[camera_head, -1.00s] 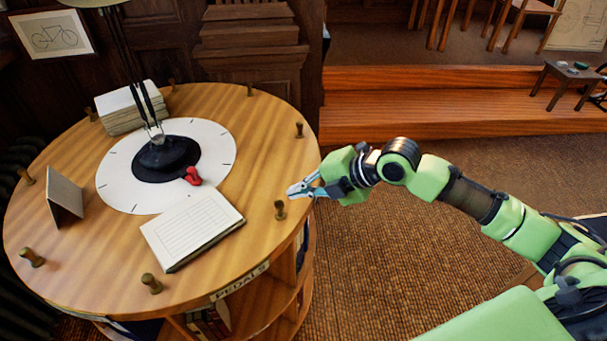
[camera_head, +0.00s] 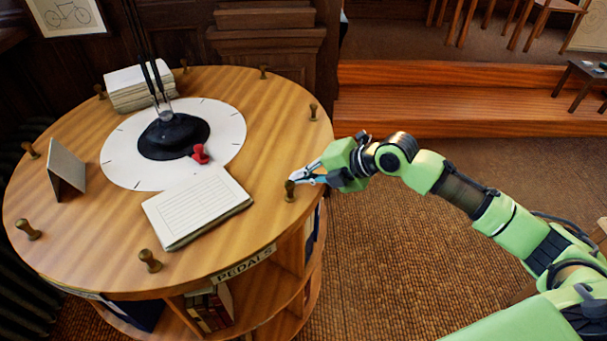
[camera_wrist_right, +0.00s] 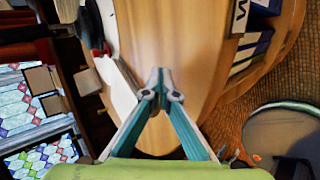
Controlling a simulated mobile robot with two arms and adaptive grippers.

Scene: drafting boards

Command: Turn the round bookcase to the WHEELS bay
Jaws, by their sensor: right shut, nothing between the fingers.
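The round wooden bookcase (camera_head: 110,235) stands at left, with short brass-coloured pegs around its top edge. A PEDALS label (camera_head: 245,263) is on its front rim, above a bay of books. My right gripper (camera_head: 296,179) is shut and empty at the right rim, by a peg (camera_head: 290,191); I cannot tell if it touches. The wrist view shows its closed fingertips (camera_wrist_right: 160,78) over the wooden top. A partly cut-off label (camera_wrist_right: 240,15) with a letter like W shows there, above blue-spined books. My left gripper is out of view.
On the top are a white dial (camera_head: 122,160), a red pointer-like piece (camera_head: 200,153), a notepad (camera_head: 197,207), a paper stack (camera_head: 138,88) and a standing card (camera_head: 67,168). A wooden step (camera_head: 440,110) lies behind; carpet to the right is open.

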